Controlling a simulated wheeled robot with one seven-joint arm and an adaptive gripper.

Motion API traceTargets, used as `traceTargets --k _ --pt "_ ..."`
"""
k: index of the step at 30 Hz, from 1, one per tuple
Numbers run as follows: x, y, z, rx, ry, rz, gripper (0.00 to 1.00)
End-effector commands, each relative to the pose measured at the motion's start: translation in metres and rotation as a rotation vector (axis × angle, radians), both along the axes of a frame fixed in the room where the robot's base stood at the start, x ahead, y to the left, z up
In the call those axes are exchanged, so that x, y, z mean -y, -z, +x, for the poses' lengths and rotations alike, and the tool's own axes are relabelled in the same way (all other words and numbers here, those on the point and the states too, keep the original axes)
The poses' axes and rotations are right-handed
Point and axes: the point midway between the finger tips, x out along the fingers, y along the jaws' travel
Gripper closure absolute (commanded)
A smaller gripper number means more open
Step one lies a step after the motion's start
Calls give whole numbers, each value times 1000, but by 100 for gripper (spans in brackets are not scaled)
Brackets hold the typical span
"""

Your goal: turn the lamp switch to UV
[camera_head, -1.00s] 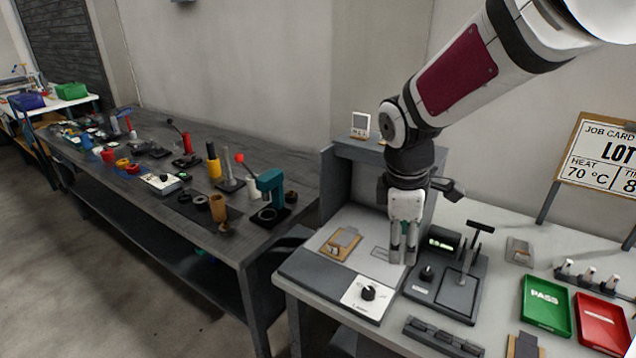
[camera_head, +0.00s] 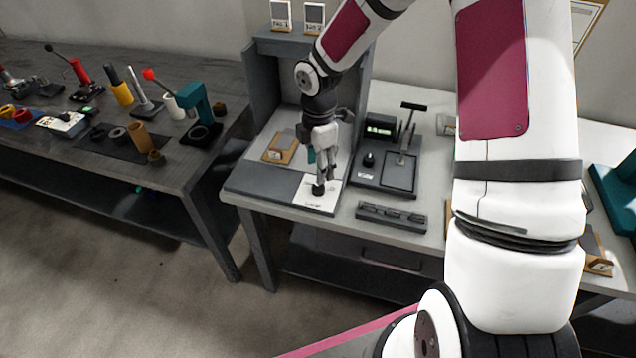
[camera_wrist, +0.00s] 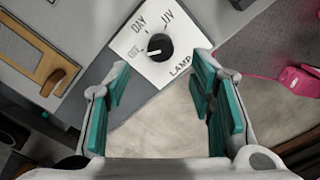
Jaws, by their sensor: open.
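The lamp switch is a round black knob (camera_wrist: 158,47) on a white square plate (camera_wrist: 182,78) marked DAY, UV and LAMP, with a third, partly readable mark at left. A pale line on the knob seems to point left to that third mark, away from UV. In the head view the knob (camera_head: 318,190) sits at the bench's front, just under my gripper (camera_head: 322,176). In the wrist view my gripper (camera_wrist: 162,82) is open and empty, its teal-padded fingers spread apart with the knob ahead between them. I cannot tell whether a finger touches it.
A wooden piece (camera_head: 281,149) lies left of the plate. A dark fixture (camera_head: 388,168) with its own knob and a T-handle stands close right. A dark slotted rack (camera_head: 391,216) lies front right. Open floor is in front of the bench.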

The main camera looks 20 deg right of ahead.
Motion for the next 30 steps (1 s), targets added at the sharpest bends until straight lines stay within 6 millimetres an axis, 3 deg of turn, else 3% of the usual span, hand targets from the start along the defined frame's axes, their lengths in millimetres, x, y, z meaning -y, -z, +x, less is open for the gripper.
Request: traceTargets --k 6,12,24,26,30 --pt "0 42 -1 -3 0 0 50" --pt "0 65 0 -1 1 0 50" --pt "0 72 0 1 1 -1 50" --pt "0 72 0 1 1 -1 59" --pt "0 72 0 1 1 -1 91"
